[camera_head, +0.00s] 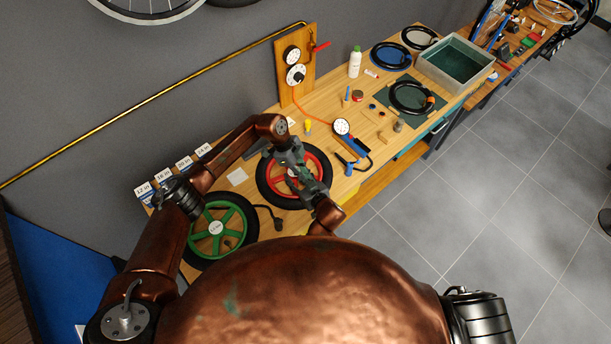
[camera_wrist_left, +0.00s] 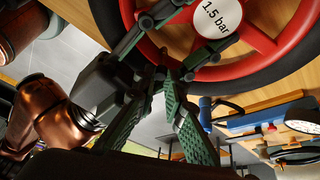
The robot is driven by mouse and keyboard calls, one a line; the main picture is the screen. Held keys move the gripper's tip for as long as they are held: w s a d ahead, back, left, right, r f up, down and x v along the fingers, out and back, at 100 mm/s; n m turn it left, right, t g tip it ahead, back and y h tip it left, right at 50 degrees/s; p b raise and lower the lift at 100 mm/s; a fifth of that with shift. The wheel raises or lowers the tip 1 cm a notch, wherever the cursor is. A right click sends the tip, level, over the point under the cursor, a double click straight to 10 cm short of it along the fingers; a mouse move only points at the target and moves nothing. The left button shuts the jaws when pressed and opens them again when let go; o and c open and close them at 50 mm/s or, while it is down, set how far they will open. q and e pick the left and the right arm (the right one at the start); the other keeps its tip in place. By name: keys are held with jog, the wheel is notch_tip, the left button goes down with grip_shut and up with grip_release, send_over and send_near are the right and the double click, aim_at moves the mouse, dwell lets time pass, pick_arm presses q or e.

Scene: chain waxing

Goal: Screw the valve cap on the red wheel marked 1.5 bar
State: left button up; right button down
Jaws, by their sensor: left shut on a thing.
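The red wheel (camera_head: 270,178) with its black tyre lies flat on the bench. Its white round hub label reads "1.5 bar" in the left wrist view (camera_wrist_left: 215,18). My left gripper (camera_head: 295,168) is over the wheel. In the left wrist view its green-padded fingers (camera_wrist_left: 168,70) converge on a small thing, apparently the valve cap, which the tips hide. My right gripper (camera_head: 303,186) reaches in over the same wheel from the front. In the left wrist view its dark fingers (camera_wrist_left: 200,30) stand apart on either side of the label. The valve stem cannot be made out.
A green wheel (camera_head: 212,228) lies close on the left. A wooden gauge board (camera_head: 297,65) rises behind. Size-marked holders line the left back.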

pick_arm(q)
jog(key=shift+f, duration=0.2)
jog(key=o, duration=0.7)
jog(key=shift+r, duration=0.1)
jog(key=shift+r, duration=2.2)
